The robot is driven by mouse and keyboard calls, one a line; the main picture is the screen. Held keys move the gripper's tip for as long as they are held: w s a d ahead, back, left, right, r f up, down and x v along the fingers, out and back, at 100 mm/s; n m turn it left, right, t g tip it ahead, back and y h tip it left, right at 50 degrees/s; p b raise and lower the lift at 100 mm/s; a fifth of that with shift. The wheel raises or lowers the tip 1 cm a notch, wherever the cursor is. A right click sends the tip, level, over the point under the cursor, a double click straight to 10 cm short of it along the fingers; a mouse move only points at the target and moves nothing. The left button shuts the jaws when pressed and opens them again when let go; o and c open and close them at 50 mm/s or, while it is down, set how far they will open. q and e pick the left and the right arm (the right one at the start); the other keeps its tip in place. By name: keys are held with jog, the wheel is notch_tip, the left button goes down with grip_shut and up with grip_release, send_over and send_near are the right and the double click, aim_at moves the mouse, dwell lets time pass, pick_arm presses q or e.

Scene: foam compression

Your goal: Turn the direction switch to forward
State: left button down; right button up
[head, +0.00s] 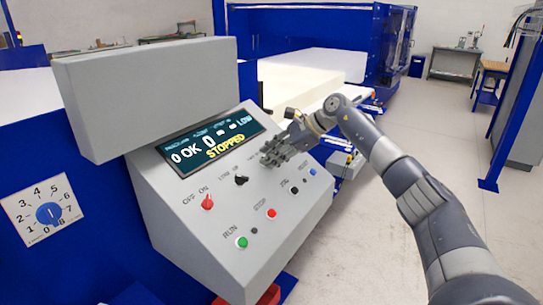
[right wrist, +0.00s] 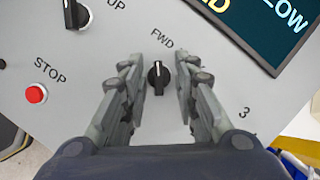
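The direction switch (right wrist: 158,78) is a black knob on the grey sloped panel, with the label FWD just above it in the right wrist view. Its handle is nearly upright in that picture, with a small pale mark near its upper end. My right gripper (right wrist: 158,62) is open, its fingers either side of the knob with gaps showing. In the head view my right gripper (head: 277,150) is over the upper right of the panel and hides this switch. The display (head: 210,144) reads STOPPED. My left gripper is not in view.
Nearby are another black knob (head: 241,180), a red OFF/ON switch (head: 207,202), a red STOP button (head: 271,213), a green RUN button (head: 242,242) and a blue button (head: 312,172). A dial plate (head: 42,210) is at the left. Floor at the right is clear.

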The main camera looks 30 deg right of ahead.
jog(key=shift+s, duration=0.1)
jog(key=v, duration=1.2)
dwell(0.4)
